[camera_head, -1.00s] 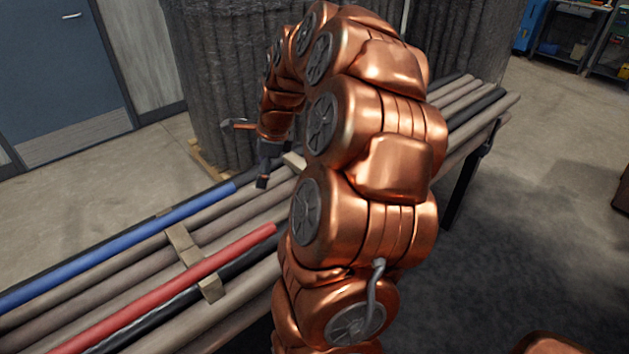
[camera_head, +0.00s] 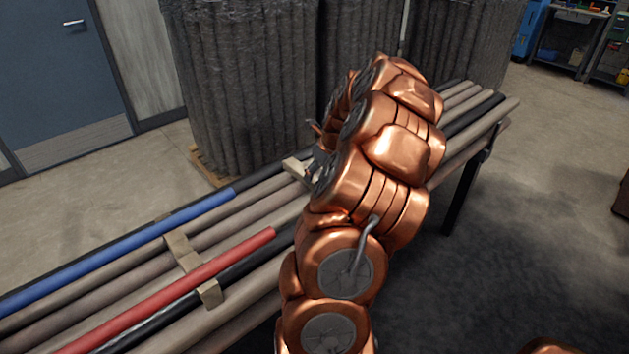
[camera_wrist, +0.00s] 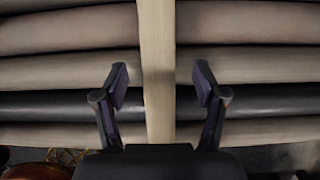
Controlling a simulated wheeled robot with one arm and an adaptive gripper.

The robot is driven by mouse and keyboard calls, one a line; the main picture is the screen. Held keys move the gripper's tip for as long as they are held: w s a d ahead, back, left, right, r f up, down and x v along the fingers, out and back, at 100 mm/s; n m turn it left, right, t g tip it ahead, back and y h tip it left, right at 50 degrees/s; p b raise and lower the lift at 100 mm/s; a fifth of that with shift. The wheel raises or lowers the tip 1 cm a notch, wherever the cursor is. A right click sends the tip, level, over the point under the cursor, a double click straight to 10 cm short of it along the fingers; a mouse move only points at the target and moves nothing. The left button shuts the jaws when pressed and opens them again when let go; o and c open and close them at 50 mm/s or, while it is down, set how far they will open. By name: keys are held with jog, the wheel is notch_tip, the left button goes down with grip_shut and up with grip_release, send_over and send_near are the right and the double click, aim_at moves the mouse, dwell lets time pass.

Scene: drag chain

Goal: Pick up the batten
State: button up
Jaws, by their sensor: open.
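A pale wooden batten (camera_wrist: 156,70) runs top to bottom through the middle of the wrist view, lying across several tubes. My gripper (camera_wrist: 161,85) is open, with one finger on each side of the batten and a gap on both sides. In the head view the end of this batten (camera_head: 294,165) shows left of my arm; the rest is hidden behind the arm. A second batten (camera_head: 182,250) lies across the tubes nearer the camera. My gripper is mostly hidden by my arm in the head view.
A blue tube (camera_head: 140,240) and a red tube (camera_head: 190,280) lie among brown and black tubes on the long rack. Tall wrapped bundles (camera_head: 245,80) stand behind on a pallet.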

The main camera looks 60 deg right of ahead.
aim_at(315, 178)
jog(key=shift+p+x, duration=0.3)
jog(key=shift+x, duration=1.4)
jog(key=shift+w, duration=0.1)
jog(key=c, duration=1.3)
